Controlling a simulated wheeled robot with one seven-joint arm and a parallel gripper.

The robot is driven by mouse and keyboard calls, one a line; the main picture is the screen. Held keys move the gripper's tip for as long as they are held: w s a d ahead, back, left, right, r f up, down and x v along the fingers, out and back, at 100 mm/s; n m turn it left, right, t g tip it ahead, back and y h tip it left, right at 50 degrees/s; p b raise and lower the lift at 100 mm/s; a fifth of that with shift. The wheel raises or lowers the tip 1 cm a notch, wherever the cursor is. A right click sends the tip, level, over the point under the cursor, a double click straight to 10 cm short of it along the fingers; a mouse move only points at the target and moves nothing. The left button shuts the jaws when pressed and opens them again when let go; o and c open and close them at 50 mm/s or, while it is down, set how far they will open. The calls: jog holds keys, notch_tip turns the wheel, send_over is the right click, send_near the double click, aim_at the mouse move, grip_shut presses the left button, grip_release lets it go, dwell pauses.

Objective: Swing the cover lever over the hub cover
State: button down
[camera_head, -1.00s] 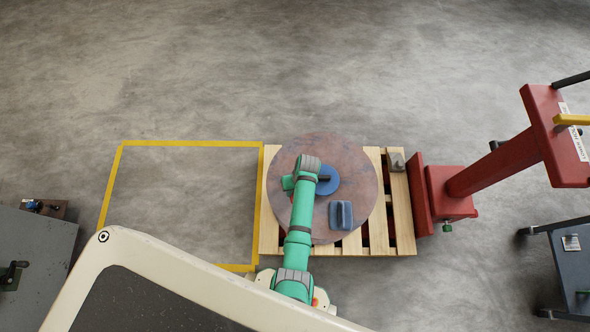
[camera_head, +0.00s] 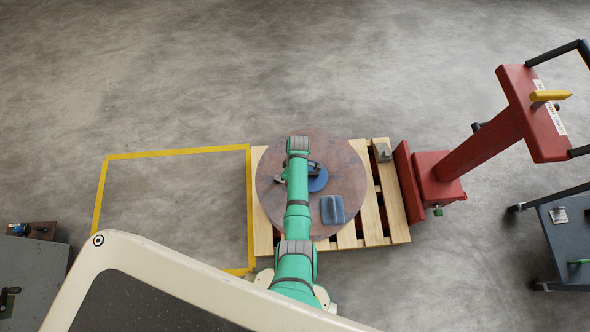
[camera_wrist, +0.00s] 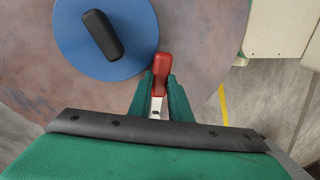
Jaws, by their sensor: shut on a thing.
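The hub cover is a blue disc (camera_wrist: 75,45) with a black handle (camera_wrist: 101,35) across it, at the upper left of the wrist view. It also shows beside my arm in the head view (camera_head: 318,182). The cover lever has a red grip (camera_wrist: 161,68), just right of the disc's edge and apart from the black handle. My gripper (camera_wrist: 161,88) is shut on the red lever, one green finger on each side. A pale piece of the lever shows between the fingers. In the head view my arm hides the lever and most of the gripper.
The round brownish reel (camera_head: 350,177) lies on a wooden pallet (camera_head: 391,205). A blue-grey block (camera_head: 332,209) sits on the reel's lower right. A red machine (camera_head: 437,180) stands right of the pallet, a grey cart (camera_head: 565,240) beyond it. The yellow-outlined floor at left is clear.

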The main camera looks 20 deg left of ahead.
jog(key=shift+w+a+r, duration=0.1)
jog(key=shift+w+a, duration=0.05)
jog(key=shift+w, duration=0.15)
jog(key=c, duration=1.6)
grip_release()
jog(key=shift+c, duration=0.2)
jog(key=shift+s, duration=0.1)
